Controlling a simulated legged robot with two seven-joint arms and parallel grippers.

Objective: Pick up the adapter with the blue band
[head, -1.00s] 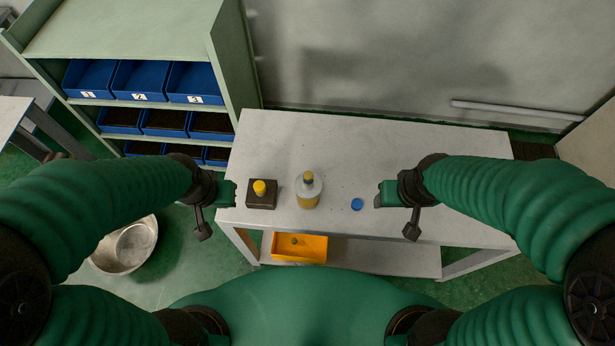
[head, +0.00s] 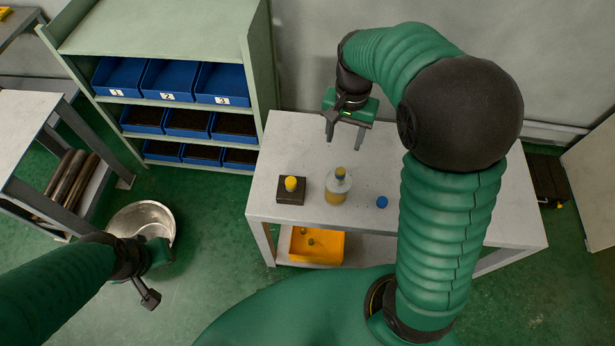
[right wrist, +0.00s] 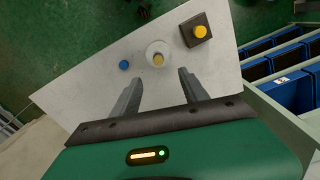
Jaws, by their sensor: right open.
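No adapter with a blue band can be made out for certain. A grey, yellow-bodied bottle-like piece (head: 337,187) stands upright on the table, with a small bluish and yellow top. A flat blue disc (head: 381,202) lies to its right. Both the bottle-like piece (right wrist: 157,50) and the disc (right wrist: 124,65) show in the right wrist view. My right gripper (head: 344,137) is open and empty above the table's back part, pointing down, behind the bottle-like piece. Its fingers (right wrist: 161,82) frame bare tabletop. My left gripper (head: 154,274) hangs by the metal bowl; its fingers are unclear.
A dark box with a yellow knob (head: 291,190) stands on the table (head: 290,140). An orange bin (head: 317,247) with small pieces sits on the lower shelf. A green rack (head: 165,35) with blue bins is at left. A metal bowl (head: 135,217) is on the floor.

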